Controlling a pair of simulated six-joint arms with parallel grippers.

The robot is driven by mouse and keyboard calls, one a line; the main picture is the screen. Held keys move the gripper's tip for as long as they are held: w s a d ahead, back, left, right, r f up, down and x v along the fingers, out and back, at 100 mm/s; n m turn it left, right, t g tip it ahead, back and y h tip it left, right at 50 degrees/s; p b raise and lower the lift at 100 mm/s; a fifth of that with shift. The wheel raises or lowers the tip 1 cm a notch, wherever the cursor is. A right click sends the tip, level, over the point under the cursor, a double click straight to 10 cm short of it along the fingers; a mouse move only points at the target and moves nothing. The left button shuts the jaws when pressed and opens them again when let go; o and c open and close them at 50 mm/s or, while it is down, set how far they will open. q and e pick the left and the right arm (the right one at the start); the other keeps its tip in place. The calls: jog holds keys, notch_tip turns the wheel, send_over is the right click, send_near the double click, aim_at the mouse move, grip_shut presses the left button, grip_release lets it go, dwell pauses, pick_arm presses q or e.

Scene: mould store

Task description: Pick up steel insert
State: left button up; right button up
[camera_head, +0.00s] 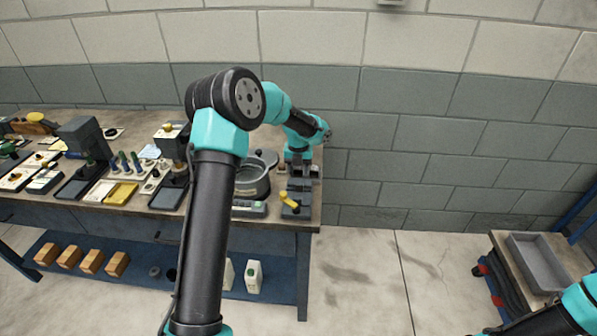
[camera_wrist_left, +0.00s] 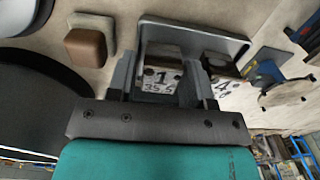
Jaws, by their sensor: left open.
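My left gripper (camera_head: 299,172) is open and points down over the right end of the workbench. In the left wrist view its jaws (camera_wrist_left: 158,85) frame a small dark steel block (camera_wrist_left: 160,50), probably a steel insert, in front of a pale label marked 1. A second similar block (camera_wrist_left: 222,63) sits to the right, by a label marked 4. Both are at a grey metal tray or holder (camera_wrist_left: 200,33). I cannot tell whether the jaws touch the first block. In the head view the gripper hides most of this spot. My right gripper is out of view.
A round grey pot (camera_head: 251,180) stands left of the gripper, and a yellow-handled item (camera_head: 289,199) lies in front of it. Trays and tools crowd the bench's left. A brown block (camera_wrist_left: 86,47) lies beside the jaws. A cart with a grey bin (camera_head: 540,262) stands at right.

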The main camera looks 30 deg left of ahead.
pick_arm(q)
jog(key=c, duration=0.8)
jog(key=shift+c, duration=0.2)
jog(key=shift+r, duration=0.1)
notch_tip(320, 180, up, 10)
jog(key=shift+f, duration=0.1)
dwell(0.6)
